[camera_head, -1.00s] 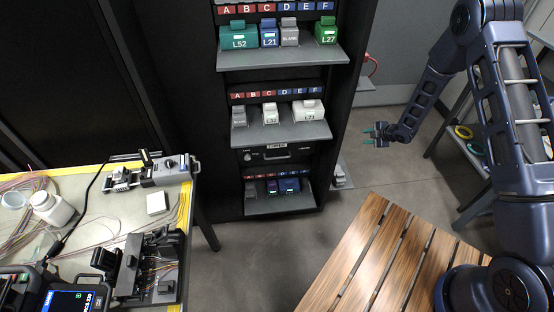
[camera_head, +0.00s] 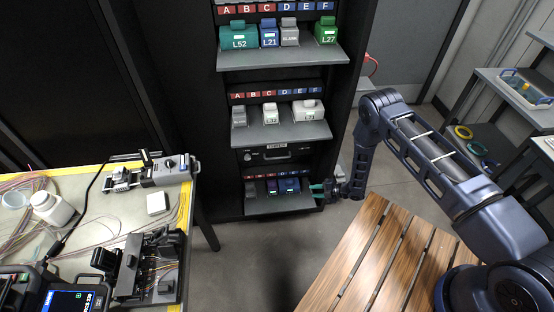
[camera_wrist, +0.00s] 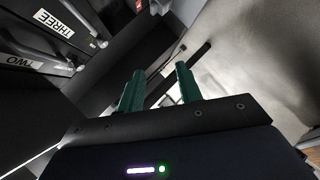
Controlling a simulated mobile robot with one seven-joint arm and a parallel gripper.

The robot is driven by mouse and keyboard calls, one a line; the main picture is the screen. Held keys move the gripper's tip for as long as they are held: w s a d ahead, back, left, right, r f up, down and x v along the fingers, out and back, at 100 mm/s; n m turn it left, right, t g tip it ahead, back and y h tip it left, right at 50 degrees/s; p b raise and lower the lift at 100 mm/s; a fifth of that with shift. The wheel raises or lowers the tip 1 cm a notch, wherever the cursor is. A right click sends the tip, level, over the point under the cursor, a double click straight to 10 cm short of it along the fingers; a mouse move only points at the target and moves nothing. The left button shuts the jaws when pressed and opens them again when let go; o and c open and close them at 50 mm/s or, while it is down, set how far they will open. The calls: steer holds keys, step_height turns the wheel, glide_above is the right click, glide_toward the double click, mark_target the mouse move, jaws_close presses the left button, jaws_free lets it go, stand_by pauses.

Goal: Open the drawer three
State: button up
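Drawer three (camera_head: 257,155) is a dark panel in the black cabinet, with a label above a handle (camera_head: 277,154), between the middle and bottom shelves. It looks shut.
The shelves (camera_head: 265,204) hold coloured blocks and jut out above and below the drawer. A slatted wooden table (camera_head: 370,255) stands close in front of my arm. A workbench (camera_head: 95,205) with splicing gear is at left. Grey floor lies open before the cabinet.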

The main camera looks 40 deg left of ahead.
steer(key=w+a+t+y, duration=0.1)
steer(key=w+a+y, duration=0.1)
steer(key=a, duration=0.7)
steer(key=t+y, duration=0.3)
glide_toward(277, 158)
steer(key=shift+m, duration=0.3)
steer(key=a, duration=0.3)
steer(key=a+f, duration=0.1)
steer(key=a, duration=0.6)
steer(key=shift+w+a+f, duration=0.1)
steer(key=shift+w+f, duration=0.15)
steer(key=shift+f, duration=0.1)
jaws_close()
